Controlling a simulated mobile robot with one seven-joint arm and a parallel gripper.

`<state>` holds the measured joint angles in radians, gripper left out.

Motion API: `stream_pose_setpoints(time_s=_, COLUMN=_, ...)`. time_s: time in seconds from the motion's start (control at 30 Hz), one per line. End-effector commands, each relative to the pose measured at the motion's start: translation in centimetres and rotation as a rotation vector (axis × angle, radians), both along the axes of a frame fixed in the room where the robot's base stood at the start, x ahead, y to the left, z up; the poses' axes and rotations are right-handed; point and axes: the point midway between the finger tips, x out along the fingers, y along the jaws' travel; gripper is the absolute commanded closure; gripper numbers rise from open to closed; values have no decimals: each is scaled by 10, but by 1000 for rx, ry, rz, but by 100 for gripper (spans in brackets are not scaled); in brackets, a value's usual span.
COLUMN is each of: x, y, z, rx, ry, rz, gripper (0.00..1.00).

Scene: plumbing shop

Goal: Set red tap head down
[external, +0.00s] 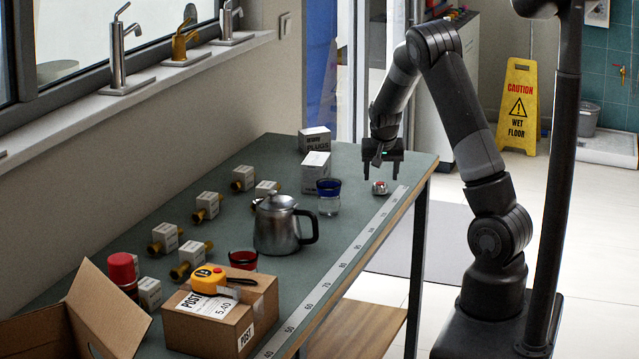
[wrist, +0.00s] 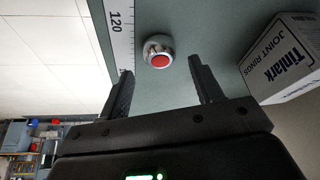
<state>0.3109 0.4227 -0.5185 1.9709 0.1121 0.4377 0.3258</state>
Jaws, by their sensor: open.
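The red tap head (external: 379,187) is a small chrome piece with a red top, sitting on the green table top near its far right end, beside the printed ruler strip. In the wrist view the tap head (wrist: 158,52) lies on the table ahead of the fingertips, between their lines and apart from both. My gripper (external: 381,178) is above the tap head, pointing down, with its two fingers spread. In the wrist view my gripper (wrist: 160,82) is open and empty.
A Tinlark joint rings box (wrist: 284,60) stands right of the fingers in the wrist view. A blue-rimmed glass (external: 329,198), white boxes (external: 315,170) and a steel pot (external: 280,225) stand left of my gripper. The ruler strip (external: 345,262) runs along the table edge.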

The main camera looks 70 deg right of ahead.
Motion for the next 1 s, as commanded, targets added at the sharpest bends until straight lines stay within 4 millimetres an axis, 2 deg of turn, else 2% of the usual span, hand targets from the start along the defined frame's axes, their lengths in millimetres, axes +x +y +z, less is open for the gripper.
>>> stream_pose_setpoints(time_s=0.03, x=0, y=5, z=11, rx=-2, ry=-4, rz=3, gripper=40)
stream_pose_setpoints(time_s=0.2, x=-5, y=17, z=43, rx=-2, ry=-4, rz=3, gripper=40)
stream_pose_setpoints(time_s=0.4, x=-10, y=27, z=70, rx=-1, ry=-2, rz=3, gripper=40)
stream_pose_setpoints(time_s=0.77, x=-13, y=35, z=83, rx=3, ry=-3, rz=8, gripper=40)
stream_pose_setpoints(time_s=0.87, x=-10, y=53, z=90, rx=22, ry=-16, rz=51, gripper=40)
stream_pose_setpoints(time_s=0.97, x=-8, y=89, z=104, rx=53, ry=-40, rz=134, gripper=40)
stream_pose_setpoints(time_s=1.0, x=-7, y=107, z=111, rx=66, ry=-50, rz=178, gripper=40)
